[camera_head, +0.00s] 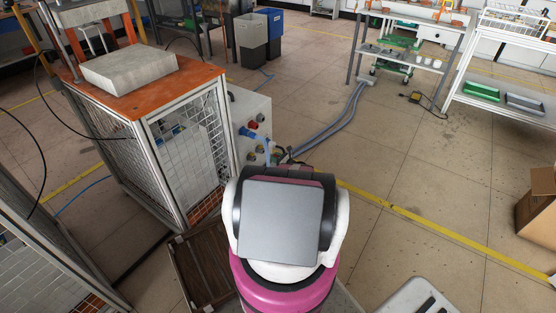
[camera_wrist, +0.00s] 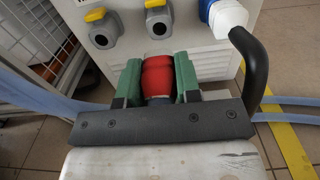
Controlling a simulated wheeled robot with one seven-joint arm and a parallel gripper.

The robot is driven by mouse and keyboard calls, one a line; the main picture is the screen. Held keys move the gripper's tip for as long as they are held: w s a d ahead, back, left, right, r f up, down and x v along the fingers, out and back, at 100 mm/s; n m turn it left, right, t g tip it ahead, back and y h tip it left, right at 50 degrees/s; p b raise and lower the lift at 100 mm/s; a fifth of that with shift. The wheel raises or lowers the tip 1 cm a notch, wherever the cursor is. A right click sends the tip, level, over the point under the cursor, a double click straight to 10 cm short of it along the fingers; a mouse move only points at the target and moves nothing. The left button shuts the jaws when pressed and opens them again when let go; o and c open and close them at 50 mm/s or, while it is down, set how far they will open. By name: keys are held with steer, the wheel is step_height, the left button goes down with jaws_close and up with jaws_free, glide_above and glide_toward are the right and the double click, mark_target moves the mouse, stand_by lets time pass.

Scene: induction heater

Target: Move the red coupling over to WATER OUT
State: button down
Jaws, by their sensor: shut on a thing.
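My gripper (camera_wrist: 157,82) is shut on the red coupling (camera_wrist: 157,72) in the wrist view, with a green finger on either side of it. The coupling is in front of the white heater panel (camera_wrist: 200,62), below the row of ports; I cannot tell whether it touches the panel. Two grey ports with yellow tabs, a left one (camera_wrist: 103,32) and a middle one (camera_wrist: 159,22), show at the top. No WATER OUT label is readable. In the head view the panel (camera_head: 256,108) shows beyond my arm, which hides my gripper and the held coupling.
A white and blue connector (camera_wrist: 228,14) sits at the panel's upper right. A black curved handle or hose (camera_wrist: 252,65) stands close to my gripper's right side. A caged orange-topped bench (camera_head: 150,85) stands left of the panel. Grey hoses (camera_head: 335,125) run across the floor.

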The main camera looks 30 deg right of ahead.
steer(key=shift+x, duration=2.5)
steer(key=shift+w+a, duration=0.3)
steer(key=shift+w, duration=0.35)
steer(key=c, duration=0.7)
jaws_free()
steer(key=shift+c, duration=0.2)
steer(key=shift+s, duration=0.15)
steer(key=v, duration=1)
steer(key=shift+s+d, duration=0.15)
steer(key=shift+s, duration=0.15)
